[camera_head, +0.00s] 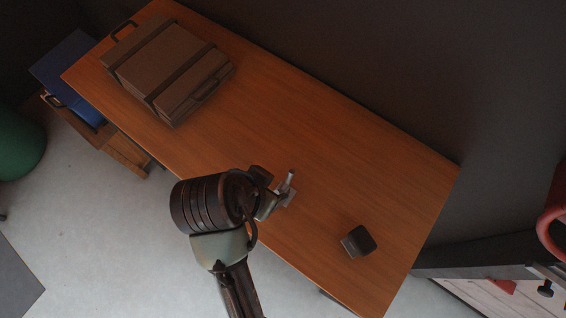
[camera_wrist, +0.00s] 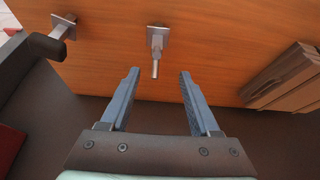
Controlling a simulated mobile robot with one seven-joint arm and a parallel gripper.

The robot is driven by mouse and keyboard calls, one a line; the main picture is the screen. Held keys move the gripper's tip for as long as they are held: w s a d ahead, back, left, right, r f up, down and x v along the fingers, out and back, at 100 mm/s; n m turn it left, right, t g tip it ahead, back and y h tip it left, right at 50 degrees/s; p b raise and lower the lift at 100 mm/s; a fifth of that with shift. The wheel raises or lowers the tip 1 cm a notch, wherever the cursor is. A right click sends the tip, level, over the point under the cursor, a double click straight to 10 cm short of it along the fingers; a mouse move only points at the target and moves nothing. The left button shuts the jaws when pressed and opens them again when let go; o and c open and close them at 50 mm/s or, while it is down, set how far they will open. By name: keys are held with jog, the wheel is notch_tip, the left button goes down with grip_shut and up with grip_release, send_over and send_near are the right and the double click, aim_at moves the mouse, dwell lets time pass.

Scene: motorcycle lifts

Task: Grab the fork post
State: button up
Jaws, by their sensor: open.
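The fork post (camera_wrist: 157,42) is a short grey metal post on a square plate, standing on the orange wooden table. In the head view the post (camera_head: 290,179) shows just beyond the end of my arm, partly covered by it. My gripper (camera_wrist: 159,73) is open and empty in the wrist view. The post's end lies at the gap between the two fingertips, nearer the left finger, with neither finger seen touching it. In the head view my gripper (camera_head: 268,204) is beside the post, and its fingers are hard to make out.
A brown case (camera_head: 168,70) lies at the table's far left end; it also shows in the wrist view (camera_wrist: 287,78). A dark block (camera_head: 358,241) sits near the right end. A similar metal piece (camera_wrist: 63,25) shows at upper left in the wrist view. The table's middle (camera_head: 290,120) is clear.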

aim_at(282, 189)
jog(key=x, duration=0.6)
jog(key=shift+s+d+f+p, duration=0.15)
jog(key=shift+f+p, duration=0.15)
jog(key=shift+f, duration=0.15)
jog(key=shift+p+x, duration=0.8)
jog(key=shift+x, duration=2.15)
grip_shut()
